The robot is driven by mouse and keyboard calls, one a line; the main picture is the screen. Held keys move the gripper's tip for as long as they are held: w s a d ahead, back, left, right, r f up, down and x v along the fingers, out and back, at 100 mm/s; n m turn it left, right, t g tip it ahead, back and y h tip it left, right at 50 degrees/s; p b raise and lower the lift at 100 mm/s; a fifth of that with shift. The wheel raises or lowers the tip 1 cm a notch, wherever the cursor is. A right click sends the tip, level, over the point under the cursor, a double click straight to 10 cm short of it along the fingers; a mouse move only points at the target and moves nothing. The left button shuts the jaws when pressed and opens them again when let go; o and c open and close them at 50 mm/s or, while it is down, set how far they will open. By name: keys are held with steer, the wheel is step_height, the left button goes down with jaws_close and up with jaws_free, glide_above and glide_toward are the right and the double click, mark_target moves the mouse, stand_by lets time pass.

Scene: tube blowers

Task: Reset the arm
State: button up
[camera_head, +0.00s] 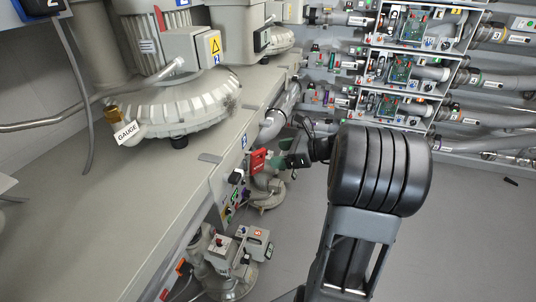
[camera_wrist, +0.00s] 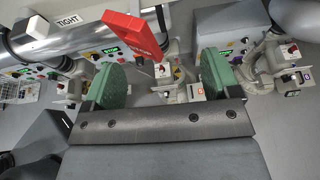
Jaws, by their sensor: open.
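My arm reaches forward from the lower right in the head view, and my gripper (camera_head: 277,168) is beside the front edge of the workbench. In the wrist view my gripper (camera_wrist: 162,65) has its two green fingers spread wide, with nothing held between them. A red lever or tag (camera_wrist: 133,35) with pale lettering shows just beyond the fingertips. It also shows in the head view (camera_head: 258,160), close to the fingers at the bench front. I cannot tell whether a finger touches it.
Small pump units (camera_head: 235,262) stand below. Racks of pipes (camera_head: 410,65) line the back.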

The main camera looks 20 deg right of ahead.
steer(key=shift+s+a+r, duration=0.15)
steer(key=shift+a, duration=0.35)
steer(key=shift+s+a+r, duration=0.1)
steer(key=shift+a+r, duration=0.05)
steer(key=shift+a, duration=0.3)
steer(key=s+a+f+n+g+h, duration=0.3)
steer(key=s+f+n+g+h, duration=0.45)
steer(key=n, duration=0.65)
steer(key=s+a+r+n+t+h, duration=0.2)
steer(key=s+a+r+n, duration=0.4)
steer(key=n, duration=0.7)
steer(key=s+a, duration=0.2)
steer(key=a, duration=0.1)
steer(key=shift+a+r, duration=0.15)
steer(key=shift+r, duration=0.25)
steer(key=shift+h, duration=0.25)
steer(key=shift+c, duration=0.2)
